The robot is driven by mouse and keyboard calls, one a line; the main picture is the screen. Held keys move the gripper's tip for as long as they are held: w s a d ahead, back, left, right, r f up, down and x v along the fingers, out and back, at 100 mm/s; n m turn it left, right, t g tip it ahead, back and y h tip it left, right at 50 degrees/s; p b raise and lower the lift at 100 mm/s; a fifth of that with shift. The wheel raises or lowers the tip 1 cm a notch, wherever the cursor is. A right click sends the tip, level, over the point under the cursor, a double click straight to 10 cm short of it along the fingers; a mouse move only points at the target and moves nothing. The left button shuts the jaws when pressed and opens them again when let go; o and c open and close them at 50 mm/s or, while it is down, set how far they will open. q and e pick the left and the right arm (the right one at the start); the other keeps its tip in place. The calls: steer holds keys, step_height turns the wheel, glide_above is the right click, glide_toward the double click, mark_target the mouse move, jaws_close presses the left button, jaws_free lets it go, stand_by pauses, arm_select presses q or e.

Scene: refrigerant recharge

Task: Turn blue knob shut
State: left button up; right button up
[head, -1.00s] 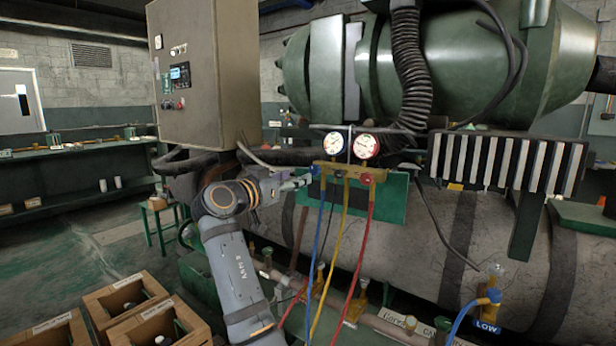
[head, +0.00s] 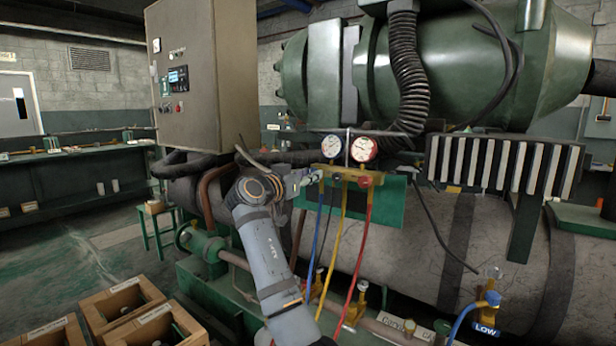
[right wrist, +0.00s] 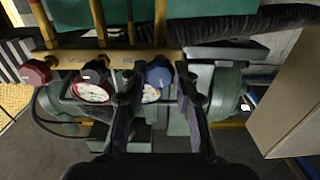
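The yellow manifold (head: 340,173) with two round gauges hangs in front of a green panel. In the right wrist view the blue knob (right wrist: 159,74) sits at one end of the manifold (right wrist: 120,60), beside a gauge. My right gripper (right wrist: 157,78) is open, with one finger on each side of the blue knob; a small gap seems to show on both sides, and contact is unclear. In the head view my right gripper (head: 312,178) reaches the manifold's left end, and the blue knob is hidden there. The red knob (right wrist: 36,72) is at the other end. My left gripper is not in view.
Blue, yellow and red hoses (head: 369,235) hang below the manifold. A grey control cabinet (head: 200,80) stands to the left. Open wooden boxes (head: 122,302) stand at the lower left. A large grey tank (head: 440,240) lies behind.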

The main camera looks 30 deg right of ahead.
jaws_close()
arm_select(q)
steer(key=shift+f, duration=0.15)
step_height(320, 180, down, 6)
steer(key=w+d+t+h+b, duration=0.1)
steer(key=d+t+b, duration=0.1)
steer(key=b, duration=0.3)
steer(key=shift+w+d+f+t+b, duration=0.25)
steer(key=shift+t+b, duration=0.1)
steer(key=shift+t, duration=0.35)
arm_select(e)
steer(key=m, duration=2)
steer(key=shift+f, duration=0.1)
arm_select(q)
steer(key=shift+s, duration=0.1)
arm_select(e)
steer(key=shift+m, duration=0.3)
